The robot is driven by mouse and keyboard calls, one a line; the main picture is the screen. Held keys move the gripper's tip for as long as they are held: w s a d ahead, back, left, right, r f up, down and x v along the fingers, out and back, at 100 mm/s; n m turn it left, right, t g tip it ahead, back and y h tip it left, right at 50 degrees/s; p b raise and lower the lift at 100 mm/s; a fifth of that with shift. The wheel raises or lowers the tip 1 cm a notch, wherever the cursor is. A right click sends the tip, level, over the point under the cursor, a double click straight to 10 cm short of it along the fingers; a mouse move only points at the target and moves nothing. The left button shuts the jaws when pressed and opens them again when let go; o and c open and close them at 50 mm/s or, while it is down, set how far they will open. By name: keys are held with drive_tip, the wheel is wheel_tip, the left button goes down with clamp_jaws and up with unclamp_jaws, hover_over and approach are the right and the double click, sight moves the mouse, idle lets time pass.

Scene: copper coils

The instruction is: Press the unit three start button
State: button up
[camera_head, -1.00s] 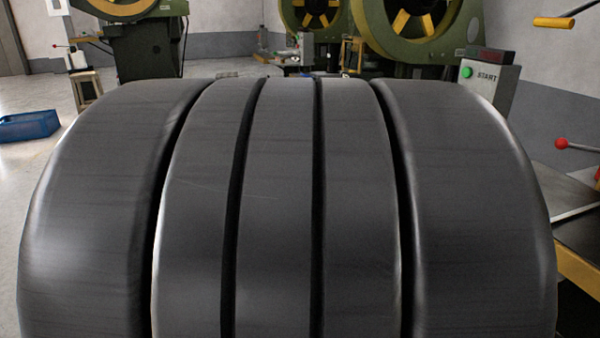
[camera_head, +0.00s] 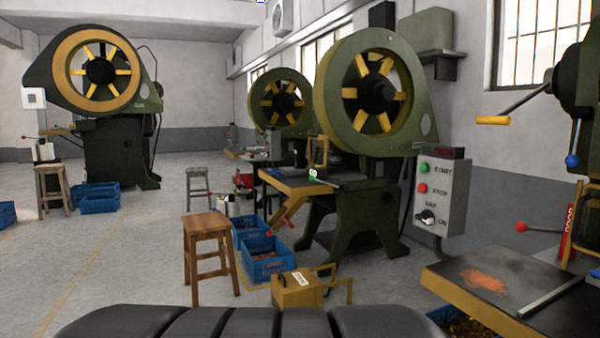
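A grey control box (camera_head: 440,195) hangs at the right of the middle press. It has a green button (camera_head: 422,168) marked START, a red button (camera_head: 422,188) marked STOP and a dark rotary knob (camera_head: 425,216) between the OFF and ON marks. A dark display (camera_head: 443,152) sits on its top. No unit number is readable on the box. The face of the box is unobstructed. My gripper is in no part of the view.
A green press (camera_head: 378,95) stands left of the box, with two more behind. A wooden stool (camera_head: 208,240), blue crates (camera_head: 265,268) and a yellow box (camera_head: 297,291) stand on the floor. A press table (camera_head: 470,268) juts in at right. Floor at left is mostly clear.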

clamp_jaws()
idle(1.8)
